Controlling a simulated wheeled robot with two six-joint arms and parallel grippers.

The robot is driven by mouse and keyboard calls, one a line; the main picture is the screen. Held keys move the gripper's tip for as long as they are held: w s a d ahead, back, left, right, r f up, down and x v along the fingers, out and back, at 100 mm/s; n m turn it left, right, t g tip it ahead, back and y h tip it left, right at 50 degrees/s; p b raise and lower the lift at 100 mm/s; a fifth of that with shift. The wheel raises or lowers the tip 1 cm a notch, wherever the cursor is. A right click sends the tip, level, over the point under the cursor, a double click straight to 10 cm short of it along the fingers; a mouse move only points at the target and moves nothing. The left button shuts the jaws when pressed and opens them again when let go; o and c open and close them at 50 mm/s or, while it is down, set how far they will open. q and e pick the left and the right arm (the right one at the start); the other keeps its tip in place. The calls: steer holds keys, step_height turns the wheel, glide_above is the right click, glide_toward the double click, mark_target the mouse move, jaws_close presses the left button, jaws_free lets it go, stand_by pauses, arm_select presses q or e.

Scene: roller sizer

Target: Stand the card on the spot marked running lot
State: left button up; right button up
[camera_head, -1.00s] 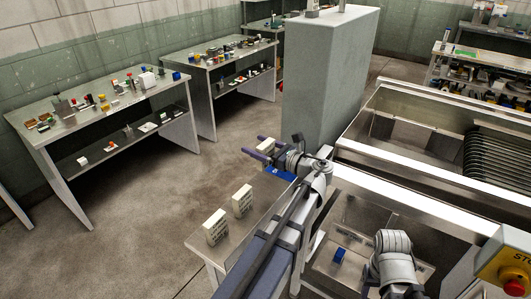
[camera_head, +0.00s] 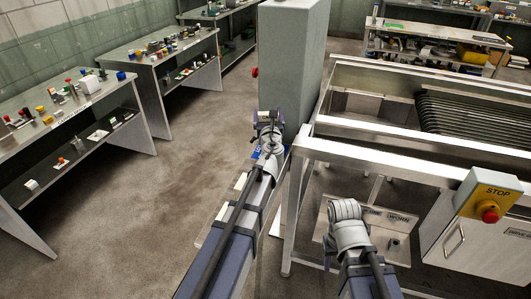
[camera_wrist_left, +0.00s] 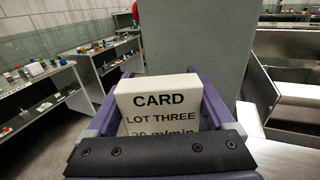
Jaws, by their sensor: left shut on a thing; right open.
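My left gripper (camera_head: 268,116) is shut on a white card (camera_wrist_left: 158,98), held upright between its purple fingers. In the left wrist view the card reads CARD, LOT THREE and a line in m/min, cut off below by the dark gripper body. The gripper is in front of a tall grey cabinet (camera_head: 292,60). My right gripper (camera_head: 345,212) is over the lower tray area, its fingers mostly hidden by its wrist. I cannot make out a spot marked running lot.
The steel machine frame (camera_head: 375,154) and a stop button (camera_head: 490,216) are to the right. Cluttered benches (camera_head: 60,112) stand left, with bare floor between.

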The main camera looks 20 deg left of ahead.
arm_select(q)
steer(key=shift+f+b, duration=5)
steer(key=shift+f, duration=0.1)
steer(key=shift+f, duration=0.2)
steer(key=o, duration=1.1)
steer(key=shift+r, duration=0.1)
steer(key=shift+o, duration=0.2)
steer(key=shift+r, duration=0.1)
steer(key=shift+r, duration=0.1)
steer(key=v, duration=1.2)
